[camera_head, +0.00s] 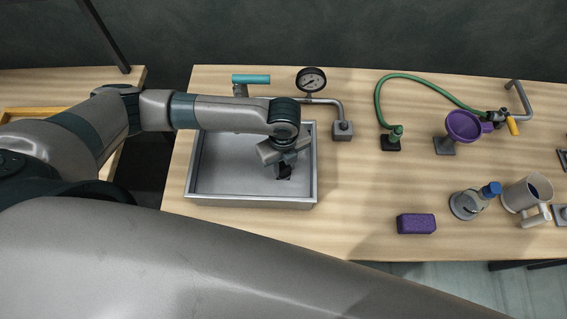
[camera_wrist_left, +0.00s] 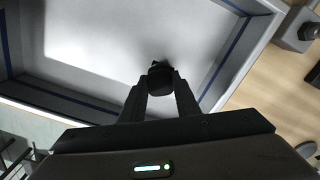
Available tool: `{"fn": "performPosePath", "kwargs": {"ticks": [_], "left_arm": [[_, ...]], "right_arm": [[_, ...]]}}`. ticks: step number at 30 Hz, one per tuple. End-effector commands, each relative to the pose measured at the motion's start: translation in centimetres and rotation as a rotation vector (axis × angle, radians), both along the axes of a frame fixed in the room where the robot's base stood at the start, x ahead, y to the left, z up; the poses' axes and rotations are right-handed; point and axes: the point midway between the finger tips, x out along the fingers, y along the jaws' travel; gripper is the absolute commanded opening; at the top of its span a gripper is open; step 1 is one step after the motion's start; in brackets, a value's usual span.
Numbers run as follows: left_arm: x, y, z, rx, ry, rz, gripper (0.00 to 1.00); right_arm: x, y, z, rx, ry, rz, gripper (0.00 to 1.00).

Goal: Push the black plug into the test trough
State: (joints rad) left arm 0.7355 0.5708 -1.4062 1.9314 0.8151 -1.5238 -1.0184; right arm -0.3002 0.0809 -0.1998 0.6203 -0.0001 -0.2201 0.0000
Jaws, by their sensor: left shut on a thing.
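The test trough (camera_head: 310,165) is a grey open-topped tray at the left of the bench; its pale inside and rim also show in the left wrist view (camera_wrist_left: 240,50). My left gripper (camera_head: 284,168) points down inside the trough's outline, near its right side. It is shut on the black plug (camera_wrist_left: 160,76), which shows between the fingertips in the left wrist view and as a dark piece in the head view (camera_head: 284,172). Whether the plug touches the trough floor I cannot tell; the fingers and wrist hide part of it. My right gripper is not in view.
A pressure gauge (camera_head: 311,80) and a teal-handled pump lever (camera_head: 251,79) stand behind the trough. The bench between is clear.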

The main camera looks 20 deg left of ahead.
Motion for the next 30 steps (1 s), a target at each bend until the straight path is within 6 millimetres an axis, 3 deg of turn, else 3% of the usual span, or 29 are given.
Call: {"fn": "performPosePath", "kwargs": {"ticks": [23, 24, 26, 30], "left_arm": [[-0.03, -0.01, -0.96, 0.001, 0.001, 0.000, 0.00], [-0.04, -0.01, -0.97, 0.001, 0.001, 0.000, 0.36], [-0.04, -0.01, -0.97, 0.001, 0.001, 0.000, 0.50], [-0.03, -0.01, -0.96, 0.000, 0.000, 0.000, 0.51]], "right_arm": [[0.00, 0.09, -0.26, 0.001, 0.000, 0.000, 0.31], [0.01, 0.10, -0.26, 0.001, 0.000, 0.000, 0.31], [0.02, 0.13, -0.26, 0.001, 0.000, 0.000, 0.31], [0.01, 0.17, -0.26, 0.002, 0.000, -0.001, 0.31]]}}
